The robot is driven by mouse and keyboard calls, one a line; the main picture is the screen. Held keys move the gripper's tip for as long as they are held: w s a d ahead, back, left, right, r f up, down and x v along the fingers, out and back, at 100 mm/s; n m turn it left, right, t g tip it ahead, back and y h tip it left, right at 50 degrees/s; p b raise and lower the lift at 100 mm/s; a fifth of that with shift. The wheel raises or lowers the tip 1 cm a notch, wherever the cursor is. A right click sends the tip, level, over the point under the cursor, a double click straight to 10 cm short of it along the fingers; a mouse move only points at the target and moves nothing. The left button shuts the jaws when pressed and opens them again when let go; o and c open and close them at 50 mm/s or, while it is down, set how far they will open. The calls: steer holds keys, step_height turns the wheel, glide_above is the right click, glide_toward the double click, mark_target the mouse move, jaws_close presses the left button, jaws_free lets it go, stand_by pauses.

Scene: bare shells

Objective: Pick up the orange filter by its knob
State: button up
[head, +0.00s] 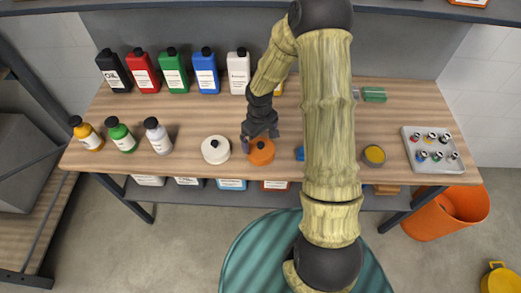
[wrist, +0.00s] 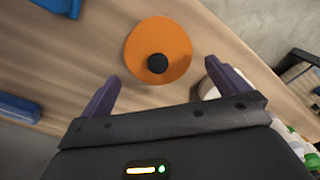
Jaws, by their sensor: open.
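The orange filter (head: 261,153) is a round disc lying near the front edge of the wooden workbench (head: 200,118). In the wrist view the orange filter (wrist: 158,38) shows whole, with its black knob (wrist: 157,63) standing at its centre. My gripper (wrist: 166,86) is open and empty, its two purple fingers apart. The knob lies ahead of the fingertips, roughly between their lines, and looks clear of both. In the head view my gripper (head: 257,138) hangs over the orange filter and hides part of it, including the knob.
A white filter (head: 215,149) with a black knob lies close to the left. Blue items (wrist: 60,5) lie on the other side. Several bottles stand at the back and left. A grey tray (head: 416,164) of small parts and a yellow round item (head: 374,155) lie to the right.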

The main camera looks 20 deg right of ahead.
mark_target(261, 144)
steer(key=shift+f, duration=0.15)
steer(key=shift+s+d+f+p, duration=0.15)
steer(key=shift+f+p, duration=0.8)
steer(key=shift+f, duration=1.5)
steer(key=c, duration=0.8)
steer(key=shift+r, duration=0.1)
step_height(261, 144, up, 10)
steer(key=shift+f+b, duration=0.1)
steer(key=shift+b, duration=0.8)
